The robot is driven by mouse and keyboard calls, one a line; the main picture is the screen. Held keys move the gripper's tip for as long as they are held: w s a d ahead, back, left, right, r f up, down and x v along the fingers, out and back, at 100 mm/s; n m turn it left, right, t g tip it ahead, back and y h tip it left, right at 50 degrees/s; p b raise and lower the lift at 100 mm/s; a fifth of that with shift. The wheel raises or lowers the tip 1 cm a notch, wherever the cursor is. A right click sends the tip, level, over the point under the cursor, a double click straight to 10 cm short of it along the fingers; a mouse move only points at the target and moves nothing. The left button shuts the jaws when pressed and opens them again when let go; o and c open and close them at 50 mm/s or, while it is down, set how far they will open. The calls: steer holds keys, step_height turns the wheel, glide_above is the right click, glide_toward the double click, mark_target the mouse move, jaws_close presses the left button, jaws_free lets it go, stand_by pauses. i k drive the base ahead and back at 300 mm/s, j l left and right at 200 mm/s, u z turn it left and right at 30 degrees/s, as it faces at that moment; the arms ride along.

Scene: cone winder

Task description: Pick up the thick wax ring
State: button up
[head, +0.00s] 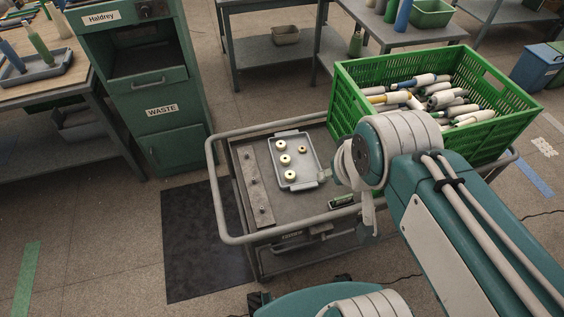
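Several small cream-coloured wax rings lie apart from each other in a shallow grey tray (311,166) on the cart. One ring (281,145) is near the back, one (302,149) at the right looks smaller, one (285,160) is in the middle, and one (290,175) is nearest the front. At this size I cannot tell for certain which is thickest. My arm reaches in from the lower right, its wrist just right of the tray. My gripper is mostly hidden behind the wrist; a pale part (369,216) hangs below it. Its fingertips and any contents cannot be made out.
A green crate (345,105) of yarn cones stands at the cart's right, close to my arm. The cart's grey rail (222,195) runs around the top. A grey strip (254,188) lies left of the tray. A green WASTE cabinet (180,145) stands behind left.

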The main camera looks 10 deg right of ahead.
mark_target(284, 160)
steer(key=i+j+z, duration=0.15)
steer(key=j+z, duration=0.3)
steer(key=j, duration=0.25)
steer(key=j+z, duration=0.4)
steer(key=j, duration=0.35)
steer(key=j+z, duration=0.45)
steer(key=j, duration=0.3)
steer(key=k+j+z, duration=0.15)
steer(key=j+z, duration=0.3)
steer(key=j, duration=0.25)
steer(key=j+z, duration=0.25)
steer(key=j, duration=0.45)
steer(key=j+z, duration=0.35)
steer(key=j, duration=0.55)
steer(key=i+j+z, duration=0.25)
steer(key=j+z, duration=0.25)
steer(key=i+j+z, duration=0.35)
steer(key=k+l, duration=0.05)
